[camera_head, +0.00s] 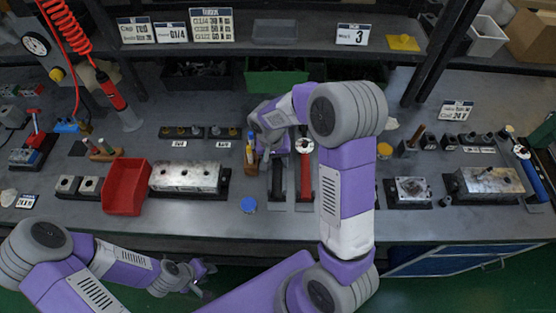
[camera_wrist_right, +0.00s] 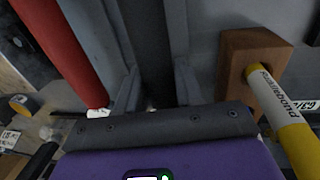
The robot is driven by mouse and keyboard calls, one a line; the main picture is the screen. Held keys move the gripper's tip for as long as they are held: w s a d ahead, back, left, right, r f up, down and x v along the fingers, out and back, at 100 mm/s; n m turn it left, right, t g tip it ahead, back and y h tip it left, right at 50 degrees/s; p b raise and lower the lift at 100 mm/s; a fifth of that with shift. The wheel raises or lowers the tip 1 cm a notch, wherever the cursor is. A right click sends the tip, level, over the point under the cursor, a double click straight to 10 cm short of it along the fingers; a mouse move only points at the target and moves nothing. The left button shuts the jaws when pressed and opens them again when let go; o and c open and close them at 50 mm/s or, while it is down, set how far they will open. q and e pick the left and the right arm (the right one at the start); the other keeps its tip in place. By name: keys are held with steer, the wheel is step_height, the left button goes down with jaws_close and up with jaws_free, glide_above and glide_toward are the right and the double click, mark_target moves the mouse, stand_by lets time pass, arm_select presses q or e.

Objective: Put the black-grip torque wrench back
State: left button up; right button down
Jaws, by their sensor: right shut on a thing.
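The black-grip torque wrench (camera_head: 277,181) lies on the bench pointing toward me, beside the red-grip torque wrench (camera_head: 305,178). My right gripper (camera_head: 276,152) is at its far part, partly hidden by my own arm. In the right wrist view the dark grip (camera_wrist_right: 155,45) runs between my two fingers, which are shut on it. The red grip (camera_wrist_right: 62,45) is just left of the fingers there. I cannot tell whether the wrench is raised off its rest. My left gripper (camera_head: 207,281) is open and empty in front of the bench, low in the head view.
A wooden holder (camera_wrist_right: 235,70) with a yellow marker (camera_wrist_right: 282,115) stands close to the right gripper. A red bin (camera_head: 125,187) and a metal valve block (camera_head: 187,177) are to the left. More blocks (camera_head: 486,183) are to the right. Bare bench (camera_head: 220,220) lies in front.

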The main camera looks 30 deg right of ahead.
steer(key=c, duration=0.6)
jaws_free()
steer(key=shift+c, duration=0.2)
steer(key=r, duration=0.2)
steer(key=r+p, duration=0.1)
steer(key=r, duration=0.1)
steer(key=a+r, duration=0.1)
steer(key=r, duration=0.1)
steer(key=shift+w+r+p, duration=0.1)
steer(key=shift+w+p, duration=0.15)
steer(key=shift+p, duration=0.1)
steer(key=shift+r, duration=0.65)
